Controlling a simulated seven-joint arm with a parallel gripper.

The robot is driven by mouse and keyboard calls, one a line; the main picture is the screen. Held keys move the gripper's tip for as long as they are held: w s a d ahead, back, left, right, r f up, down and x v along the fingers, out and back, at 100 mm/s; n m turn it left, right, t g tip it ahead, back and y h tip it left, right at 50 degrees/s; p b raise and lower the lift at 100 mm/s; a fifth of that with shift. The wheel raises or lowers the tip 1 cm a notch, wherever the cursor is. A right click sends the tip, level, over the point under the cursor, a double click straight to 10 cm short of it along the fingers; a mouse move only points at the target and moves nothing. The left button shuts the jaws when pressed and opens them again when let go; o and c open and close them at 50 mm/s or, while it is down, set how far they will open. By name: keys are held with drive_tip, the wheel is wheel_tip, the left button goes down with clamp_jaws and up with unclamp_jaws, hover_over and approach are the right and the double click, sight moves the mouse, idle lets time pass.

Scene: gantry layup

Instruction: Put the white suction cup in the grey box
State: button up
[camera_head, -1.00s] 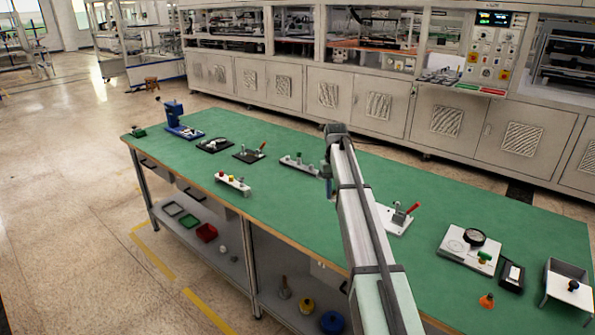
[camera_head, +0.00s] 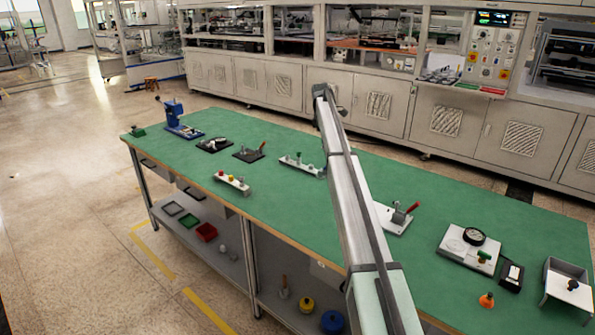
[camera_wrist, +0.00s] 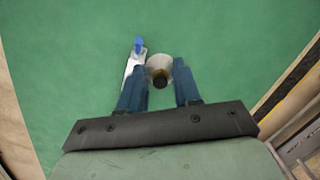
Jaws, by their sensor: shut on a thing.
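In the wrist view my gripper (camera_wrist: 161,78) has its two blue fingers shut on a whitish round piece with a dark centre, which looks like the white suction cup (camera_wrist: 154,61). The piece sits between the fingertips above the green table top. In the head view my arm hides the gripper and the piece. A grey open box (camera_head: 568,269) stands at the right end of the table, with a dark knob on its front. It is well away from my arm's far end.
A white rail (camera_wrist: 131,67) with a blue part lies beside the fingers. The green table (camera_head: 270,215) also carries a red-handled clamp (camera_head: 398,216), a dial gauge plate (camera_head: 468,252), a small black box (camera_head: 511,276) and an orange piece (camera_head: 486,300). Trays lie on the shelf below.

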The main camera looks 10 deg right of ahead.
sight(325, 183)
drive_tip(key=n, duration=0.4)
drive_tip(key=n+t, duration=0.1)
drive_tip(key=n, duration=0.1)
drive_tip(key=shift+w+d+n, duration=0.1)
drive_tip(key=shift+w+n, duration=0.2)
drive_tip(key=shift+n, duration=0.1)
drive_tip(key=shift+f+n, duration=0.15)
drive_tip(key=shift+n, duration=0.15)
wheel_tip(325, 183, down, 18)
drive_tip(key=shift+r, duration=0.2)
drive_tip(key=shift+f, duration=0.1)
drive_tip(key=o, duration=0.7)
drive_tip(key=shift+o, duration=0.2)
wheel_tip(325, 183, up, 12)
drive_tip(key=a, duration=0.1)
drive_tip(key=shift+s+a+f, duration=0.25)
drive_tip(key=shift+s+a, duration=0.05)
drive_tip(key=shift+o, duration=0.6)
drive_tip(key=shift+r, duration=0.3)
